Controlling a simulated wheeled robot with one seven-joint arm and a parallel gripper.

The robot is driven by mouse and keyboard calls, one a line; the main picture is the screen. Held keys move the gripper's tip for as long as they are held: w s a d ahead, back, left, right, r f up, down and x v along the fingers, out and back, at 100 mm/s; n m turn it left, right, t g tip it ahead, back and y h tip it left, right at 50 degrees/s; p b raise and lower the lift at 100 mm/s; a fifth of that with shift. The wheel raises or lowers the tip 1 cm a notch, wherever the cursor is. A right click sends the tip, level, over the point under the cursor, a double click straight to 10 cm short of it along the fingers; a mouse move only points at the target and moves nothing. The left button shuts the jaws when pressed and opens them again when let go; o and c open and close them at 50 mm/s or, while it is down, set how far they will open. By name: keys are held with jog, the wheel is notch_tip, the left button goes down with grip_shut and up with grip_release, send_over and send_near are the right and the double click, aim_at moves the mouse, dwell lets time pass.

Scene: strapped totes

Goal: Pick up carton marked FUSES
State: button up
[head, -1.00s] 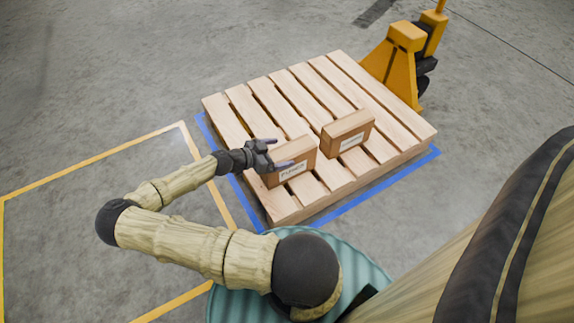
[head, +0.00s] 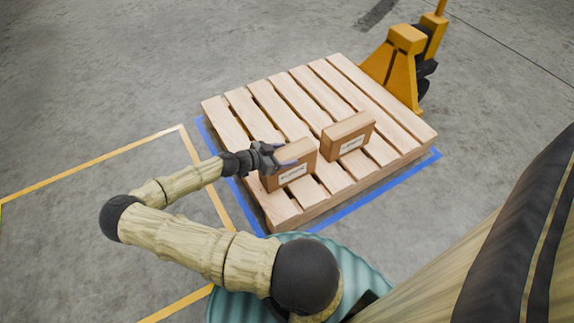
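Two brown cartons with white labels stand on the wooden pallet (head: 384,97). The near-left carton (head: 307,164) has a label too small to read surely. The other carton (head: 349,135) stands behind it to the right, and its label is also not readable. My gripper (head: 286,155) is at the left end of the near-left carton. Its fingers are spread, one along the carton's far upper side and one by the near side. I cannot tell whether they touch it. The carton rests upright on the slats.
A yellow pallet jack (head: 401,66) stands at the pallet's back right corner. Blue tape (head: 376,189) borders the pallet on the floor. Yellow floor lines (head: 92,155) mark an area at the left. The pallet's far slats are clear.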

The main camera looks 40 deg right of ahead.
grip_shut()
jog(key=shift+r, duration=0.15)
notch_tip(320, 180, up, 10)
jog(key=p, duration=0.6)
dwell(0.3)
